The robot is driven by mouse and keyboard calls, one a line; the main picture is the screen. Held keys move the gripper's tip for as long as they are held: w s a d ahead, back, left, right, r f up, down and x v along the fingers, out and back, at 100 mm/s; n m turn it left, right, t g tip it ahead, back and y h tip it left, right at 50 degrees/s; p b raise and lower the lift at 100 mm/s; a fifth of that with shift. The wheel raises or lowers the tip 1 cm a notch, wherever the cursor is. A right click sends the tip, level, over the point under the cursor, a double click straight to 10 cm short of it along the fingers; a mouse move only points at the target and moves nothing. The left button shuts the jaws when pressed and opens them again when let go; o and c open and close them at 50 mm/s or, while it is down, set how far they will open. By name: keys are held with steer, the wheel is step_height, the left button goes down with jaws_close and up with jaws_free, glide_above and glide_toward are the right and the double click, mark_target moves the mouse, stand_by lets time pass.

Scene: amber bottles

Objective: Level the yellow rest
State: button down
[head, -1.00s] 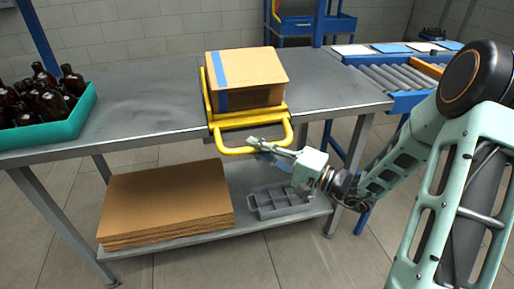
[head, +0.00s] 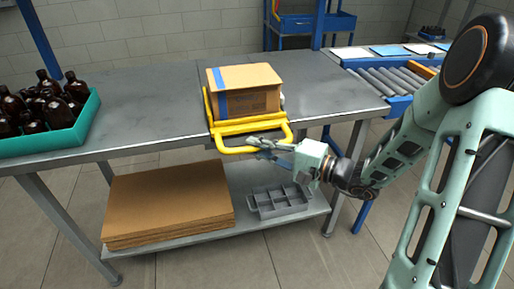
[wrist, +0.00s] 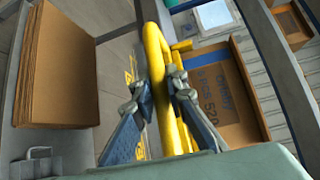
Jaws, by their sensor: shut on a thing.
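The yellow rest (head: 245,126) sits at the front edge of the grey table, with its handle loop sticking out past the edge. A cardboard box (head: 247,101) with a blue stripe stands on the rest; it looks about level with the tabletop, but I cannot tell exactly. My gripper (head: 262,146) is shut on the handle's front bar, near its right part. In the wrist view the yellow bar (wrist: 154,50) runs between my two fingers (wrist: 158,92), with the box (wrist: 222,90) to the right. The underside of the rest is hidden.
A teal crate of amber bottles (head: 75,130) stands at the table's left. The tabletop (head: 150,110) between crate and rest is clear. Below, a shelf holds stacked cardboard (head: 165,200) and a grey divided tray (head: 280,202). A roller conveyor (head: 385,80) is at the right.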

steer(key=shift+r, duration=0.1)
steer(key=c, duration=1.9)
jaws_free()
steer(key=shift+s+d, duration=0.1)
steer(key=shift+d, duration=0.05)
steer(key=v, duration=1.1)
steer(key=shift+s+d, duration=0.15)
steer(key=shift+d, duration=0.2)
